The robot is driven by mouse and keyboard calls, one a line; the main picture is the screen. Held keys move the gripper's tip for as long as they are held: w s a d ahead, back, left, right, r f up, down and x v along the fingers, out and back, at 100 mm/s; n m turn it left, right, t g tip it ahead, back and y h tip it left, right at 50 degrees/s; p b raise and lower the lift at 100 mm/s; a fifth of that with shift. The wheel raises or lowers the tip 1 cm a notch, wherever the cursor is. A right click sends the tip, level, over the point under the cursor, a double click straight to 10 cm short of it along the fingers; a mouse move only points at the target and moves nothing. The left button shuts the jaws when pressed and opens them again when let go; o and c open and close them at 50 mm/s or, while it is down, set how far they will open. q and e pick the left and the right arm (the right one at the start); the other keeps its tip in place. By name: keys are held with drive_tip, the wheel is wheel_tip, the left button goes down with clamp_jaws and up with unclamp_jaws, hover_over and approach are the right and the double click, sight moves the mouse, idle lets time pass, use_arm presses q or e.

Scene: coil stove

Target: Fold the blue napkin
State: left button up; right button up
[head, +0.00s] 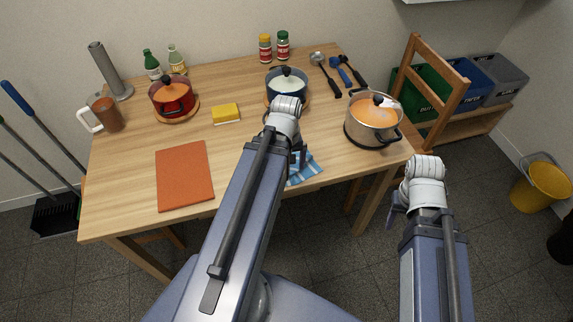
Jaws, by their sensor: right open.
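The blue napkin (307,168), with white stripes or checks, lies at the front edge of the wooden table, partly hidden behind my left arm. My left gripper (299,156) is over or at the napkin; its fingers are mostly hidden, so I cannot tell whether it touches or grips the cloth. My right gripper (396,209) is open, off the table's front right corner, apart from the napkin.
An orange-red mat (184,176) lies left of the napkin. A steel pot (371,124) stands to the right, and a blue pot (287,88) behind. A yellow sponge (226,113) and a red pot (172,97) are farther left. A wooden chair (440,85) stands at the right.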

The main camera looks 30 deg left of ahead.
use_arm(q)
wheel_tip(320, 180, up, 7)
drive_tip(key=p, duration=0.5)
drive_tip(key=shift+p, duration=0.3)
drive_tip(key=shift+f, duration=0.15)
drive_tip(key=shift+d, duration=0.1)
drive_tip(key=s+d+m+y, duration=0.1)
drive_tip(key=d+m, duration=1.1)
drive_tip(key=d, duration=1.1)
drive_tip(key=shift+r+p, duration=0.3)
drive_tip(key=shift+r, duration=0.1)
drive_tip(key=shift+s, duration=0.1)
